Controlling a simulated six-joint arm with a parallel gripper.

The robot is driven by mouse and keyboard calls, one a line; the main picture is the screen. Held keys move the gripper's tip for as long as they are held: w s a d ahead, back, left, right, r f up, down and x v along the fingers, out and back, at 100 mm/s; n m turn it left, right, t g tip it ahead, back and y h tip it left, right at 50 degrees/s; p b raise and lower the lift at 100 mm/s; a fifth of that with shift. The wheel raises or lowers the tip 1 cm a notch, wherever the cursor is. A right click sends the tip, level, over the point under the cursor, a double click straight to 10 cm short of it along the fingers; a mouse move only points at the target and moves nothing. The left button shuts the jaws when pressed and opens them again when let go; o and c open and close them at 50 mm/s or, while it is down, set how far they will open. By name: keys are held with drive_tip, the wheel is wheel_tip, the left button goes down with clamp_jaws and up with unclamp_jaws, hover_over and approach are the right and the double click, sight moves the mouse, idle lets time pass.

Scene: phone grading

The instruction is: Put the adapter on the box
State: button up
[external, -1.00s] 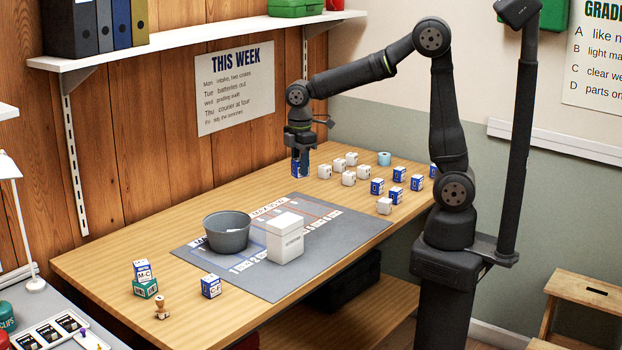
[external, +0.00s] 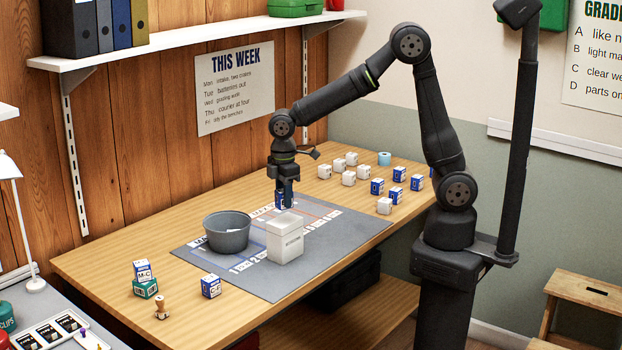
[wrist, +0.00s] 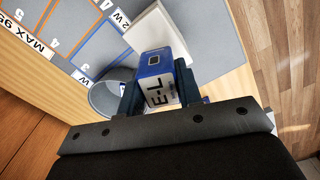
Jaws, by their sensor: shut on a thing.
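My gripper (external: 284,203) points down over the back part of the grey mat (external: 335,232). It is shut on a blue and white block, the adapter, marked "E-L" in the wrist view (wrist: 160,75). In the external view the fingers hide much of the adapter. The white box (external: 285,240) stands upright on the mat, nearer the camera than my gripper. In the wrist view the box (wrist: 165,35) lies just beyond the adapter, partly covered by it. I cannot tell from these views how high the adapter is above the mat.
A grey bucket (external: 226,234) stands on the mat left of the box. Several white cubes (external: 348,178) and blue and white blocks (external: 397,194) stand at the back right. More blocks (external: 211,286) and a small wooden stamp (external: 161,307) stand at the front left.

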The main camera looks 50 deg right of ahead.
drive_tip(key=shift+f, duration=1.85)
drive_tip(key=shift+f, duration=0.1)
drive_tip(key=o, duration=1)
drive_tip(key=shift+c, duration=0.2)
wheel_tip(320, 180, up, 12)
drive_tip(key=shift+r, duration=0.15)
drive_tip(key=shift+f, duration=4.2)
drive_tip(key=shift+f, duration=0.1)
